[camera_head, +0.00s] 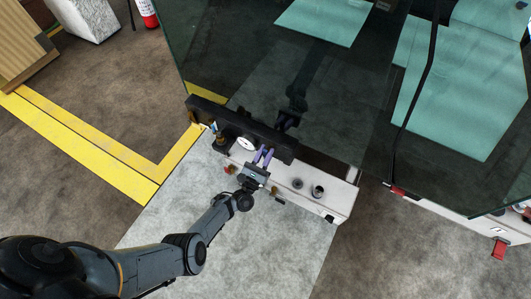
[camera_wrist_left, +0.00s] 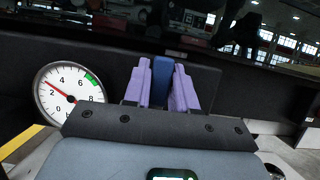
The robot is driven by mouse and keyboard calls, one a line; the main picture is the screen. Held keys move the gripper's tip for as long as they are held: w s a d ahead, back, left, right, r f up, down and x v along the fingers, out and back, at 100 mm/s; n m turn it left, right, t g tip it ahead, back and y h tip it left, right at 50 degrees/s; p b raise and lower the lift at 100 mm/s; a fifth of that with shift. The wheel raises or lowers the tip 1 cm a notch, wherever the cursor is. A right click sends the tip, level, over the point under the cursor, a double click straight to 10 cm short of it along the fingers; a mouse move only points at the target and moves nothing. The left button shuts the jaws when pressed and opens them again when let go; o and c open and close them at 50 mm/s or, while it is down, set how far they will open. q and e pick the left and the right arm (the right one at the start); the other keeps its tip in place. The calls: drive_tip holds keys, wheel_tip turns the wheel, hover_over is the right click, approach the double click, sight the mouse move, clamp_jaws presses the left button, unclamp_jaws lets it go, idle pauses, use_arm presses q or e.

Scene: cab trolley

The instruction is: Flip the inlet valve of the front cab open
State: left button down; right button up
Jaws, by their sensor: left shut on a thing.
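My left gripper (camera_head: 263,156), with purple fingers, reaches the white front panel (camera_head: 327,196) of the front cab. In the left wrist view its fingers (camera_wrist_left: 161,88) stand on both sides of a blue upright lever (camera_wrist_left: 160,78), which looks like the inlet valve's handle, and are shut on it. The lever stands in front of a dark bar (camera_wrist_left: 205,82). In the head view the fingers and the bar mostly hide it. The valve body is hidden behind the gripper. My right gripper is not in view.
A round pressure gauge (camera_wrist_left: 68,95) with a red needle sits just left of the gripper; it also shows in the head view (camera_head: 246,143). The cab's dark glass (camera_head: 250,50) rises behind the bar. A second cab (camera_head: 455,200) stands at right. Floor in front is clear.

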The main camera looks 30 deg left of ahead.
use_arm(q)
drive_tip(key=c, duration=1)
unclamp_jaws()
drive_tip(key=v, duration=1)
drive_tip(key=shift+s+f, duration=0.2)
drive_tip(key=shift+s, duration=0.15)
